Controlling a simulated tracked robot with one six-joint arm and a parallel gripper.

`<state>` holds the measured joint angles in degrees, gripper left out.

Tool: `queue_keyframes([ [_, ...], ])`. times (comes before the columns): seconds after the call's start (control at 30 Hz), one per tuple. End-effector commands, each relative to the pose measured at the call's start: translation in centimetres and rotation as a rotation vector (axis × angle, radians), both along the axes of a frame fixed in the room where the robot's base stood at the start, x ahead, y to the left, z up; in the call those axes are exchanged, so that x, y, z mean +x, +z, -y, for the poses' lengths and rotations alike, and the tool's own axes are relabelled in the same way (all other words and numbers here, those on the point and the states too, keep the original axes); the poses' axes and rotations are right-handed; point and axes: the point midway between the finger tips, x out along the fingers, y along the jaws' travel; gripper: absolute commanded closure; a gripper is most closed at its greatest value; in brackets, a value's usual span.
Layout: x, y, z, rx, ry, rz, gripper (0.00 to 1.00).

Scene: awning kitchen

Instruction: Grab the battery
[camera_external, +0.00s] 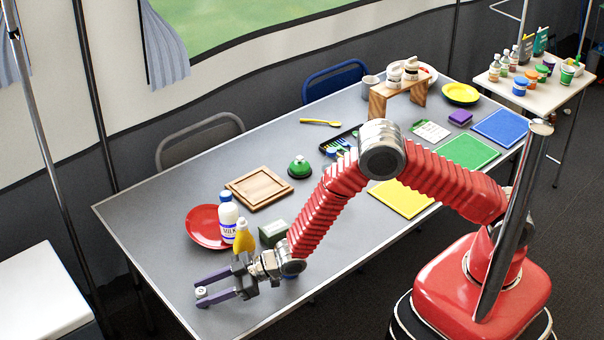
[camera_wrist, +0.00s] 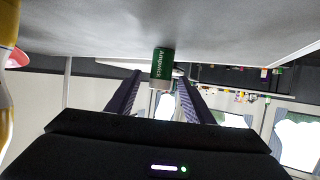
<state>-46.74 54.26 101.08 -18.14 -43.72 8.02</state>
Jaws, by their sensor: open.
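The battery (camera_wrist: 162,67) is a small green cylinder with white lettering, seen near the centre of the wrist view at the table surface. My gripper (camera_wrist: 159,77) is open, with its two dark purple fingers on either side of the battery's line and the battery at about their tips. In the external view my gripper (camera_external: 199,292) is low over the near left corner of the table. A small pale round top (camera_external: 201,290), apparently the battery's, shows between the fingertips there. I cannot tell whether a finger touches it.
A milk bottle (camera_external: 228,220), a yellow bottle (camera_external: 243,238) and a dark green box (camera_external: 273,232) stand close behind my gripper. A red plate (camera_external: 203,228) and a wooden tray (camera_external: 259,203) lie farther back. The grey table (camera_external: 150,235) is bare at its left end.

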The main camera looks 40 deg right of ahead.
Motion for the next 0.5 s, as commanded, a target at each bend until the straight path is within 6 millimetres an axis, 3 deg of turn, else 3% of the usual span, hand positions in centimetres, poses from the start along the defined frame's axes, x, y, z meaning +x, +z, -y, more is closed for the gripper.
queue_keyframes([
  [0.17, 0.57, -0.59, -1.10, -0.001, 0.000, 0.000, 0.53],
  [0.5, 0.64, -0.58, -1.20, -0.001, 0.000, 0.000, 0.53],
])
